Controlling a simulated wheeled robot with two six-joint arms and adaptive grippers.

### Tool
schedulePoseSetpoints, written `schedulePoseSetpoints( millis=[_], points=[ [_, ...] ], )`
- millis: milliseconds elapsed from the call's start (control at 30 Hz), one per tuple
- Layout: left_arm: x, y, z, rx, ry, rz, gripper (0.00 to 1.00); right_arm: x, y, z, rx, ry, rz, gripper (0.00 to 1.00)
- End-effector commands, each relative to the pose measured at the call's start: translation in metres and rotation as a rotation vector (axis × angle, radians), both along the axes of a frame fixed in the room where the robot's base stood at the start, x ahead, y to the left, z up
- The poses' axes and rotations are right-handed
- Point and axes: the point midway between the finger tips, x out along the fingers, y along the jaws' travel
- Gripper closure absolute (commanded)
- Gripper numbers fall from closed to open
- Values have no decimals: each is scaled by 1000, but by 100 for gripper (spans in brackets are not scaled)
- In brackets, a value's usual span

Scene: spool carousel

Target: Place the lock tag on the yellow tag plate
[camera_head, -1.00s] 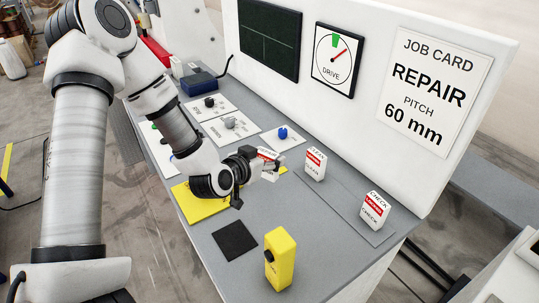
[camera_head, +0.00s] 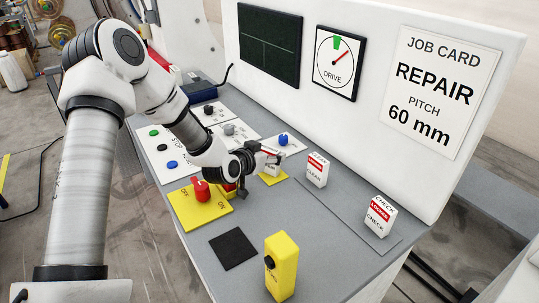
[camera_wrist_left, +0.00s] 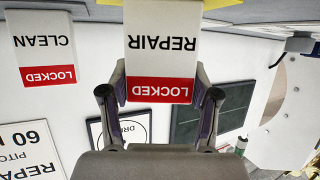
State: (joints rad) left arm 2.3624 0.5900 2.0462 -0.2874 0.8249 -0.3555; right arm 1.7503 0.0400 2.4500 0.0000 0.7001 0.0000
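The lock tag, a white block with a red LOCKED band and the word REPAIR (camera_wrist_left: 162,45), is between the fingers of my left gripper (camera_wrist_left: 160,95), which is shut on its sides. In the head view the left gripper (camera_head: 268,158) is over the small yellow tag plate (camera_head: 274,179), mostly hiding the tag and part of the plate. In the left wrist view, the yellow plate (camera_wrist_left: 222,4) shows behind the tag's lower end. I cannot tell whether tag and plate touch. My right gripper is not in view.
White CLEAN (camera_head: 316,172) and CHECK (camera_head: 379,218) tags stand to the right. A red knob (camera_head: 201,190) on a larger yellow plate (camera_head: 184,212) is left of the gripper. A black square (camera_head: 233,248) and yellow button box (camera_head: 281,266) stand nearer. Grey bench between them is clear.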

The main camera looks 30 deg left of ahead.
Motion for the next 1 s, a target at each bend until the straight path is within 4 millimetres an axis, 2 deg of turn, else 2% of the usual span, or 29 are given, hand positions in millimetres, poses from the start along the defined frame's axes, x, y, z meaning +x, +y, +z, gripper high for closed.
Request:
schedulePoseSetpoints(
  millis=[33,67,367,467,567,667,833,1000],
  points=[
    [0,0,0,0,0,0,25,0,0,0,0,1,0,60],
    [0,0,0,0,0,0,14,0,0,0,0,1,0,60],
    [0,0,0,0,0,0,14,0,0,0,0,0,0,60],
    [0,0,7,0,-1,0,14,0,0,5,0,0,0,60],
    [-13,1,9,-5,-1,3,14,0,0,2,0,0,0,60],
    [-35,0,19,-10,-2,3,14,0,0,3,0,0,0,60],
    [-77,0,39,-13,-2,4,14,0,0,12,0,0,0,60],
    [-102,0,49,-8,-2,4,14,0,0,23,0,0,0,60]
  ],
)
